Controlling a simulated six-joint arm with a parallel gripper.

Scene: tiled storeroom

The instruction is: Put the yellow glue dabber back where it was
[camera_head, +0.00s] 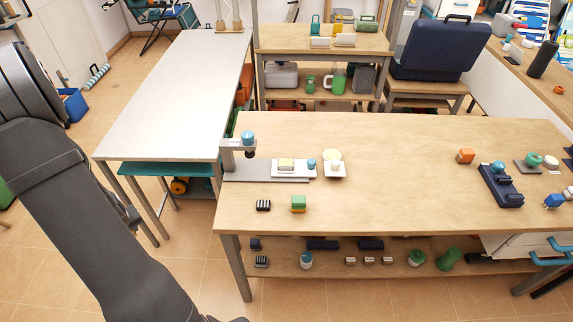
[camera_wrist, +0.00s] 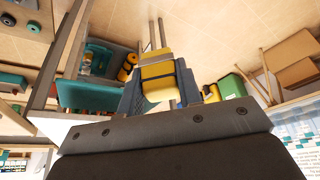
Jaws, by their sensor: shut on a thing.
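A yellow piece, which I take to be the glue dabber (camera_wrist: 157,70), sits between the blue-grey jaws of my gripper (camera_wrist: 160,84) in the wrist view. The jaws are shut on it from both sides. A dark band crosses its middle, and a pale yellow part shows at its near end. My gripper is not clearly in the head view; only my arm runs down the left side there. I cannot tell from these frames which spot the dabber came from.
A long pale table (camera_head: 180,90) stands left. The bench middle is clear.

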